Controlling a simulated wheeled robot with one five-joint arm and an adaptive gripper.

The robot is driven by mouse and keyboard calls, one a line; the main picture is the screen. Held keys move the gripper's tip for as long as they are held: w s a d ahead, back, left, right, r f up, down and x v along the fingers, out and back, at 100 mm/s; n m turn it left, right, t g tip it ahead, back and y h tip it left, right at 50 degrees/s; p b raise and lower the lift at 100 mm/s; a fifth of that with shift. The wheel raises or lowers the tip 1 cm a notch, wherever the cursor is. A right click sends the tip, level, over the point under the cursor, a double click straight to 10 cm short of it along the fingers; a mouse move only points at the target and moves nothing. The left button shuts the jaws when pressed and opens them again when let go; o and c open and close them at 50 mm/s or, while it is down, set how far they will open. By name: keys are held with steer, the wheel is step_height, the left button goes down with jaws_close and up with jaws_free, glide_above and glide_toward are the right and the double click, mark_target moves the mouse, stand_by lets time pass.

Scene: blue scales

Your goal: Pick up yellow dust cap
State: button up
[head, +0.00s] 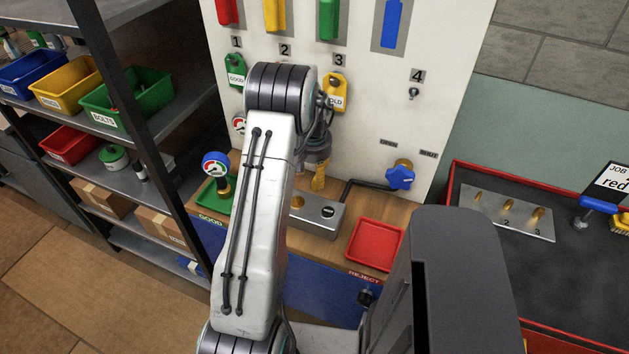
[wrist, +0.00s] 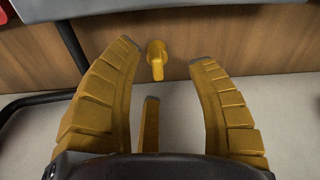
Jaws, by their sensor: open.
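The yellow dust cap (wrist: 156,58) shows in the wrist view as a small piece with a rounded head and a short stem, against a brown wood surface. It lies just beyond the fingertips, roughly midway between them. My gripper (wrist: 161,50) is open, with its yellow segmented fingers spread left and right and a third finger low between them. Nothing is held. In the head view my gripper (head: 319,179) hangs above a grey metal block (head: 325,221) on the bench. I cannot make out the cap there.
A red tray (head: 375,244) lies right of the block. A blue star-shaped knob (head: 400,178) sits behind it, joined by a black pipe (head: 350,186). A gauge (head: 216,165) stands at the left. The white board (head: 440,130) rises close behind my arm.

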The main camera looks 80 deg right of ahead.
steer(key=shift+s+d+f+p, duration=0.1)
steer(key=shift+f+p, duration=0.3)
steer(key=shift+f, duration=0.9)
steer(key=shift+s+d+f+p, duration=0.1)
steer(key=shift+f+p, duration=0.25)
steer(key=shift+f, duration=0.9)
steer(key=c, duration=0.8)
steer(key=shift+c, duration=0.3)
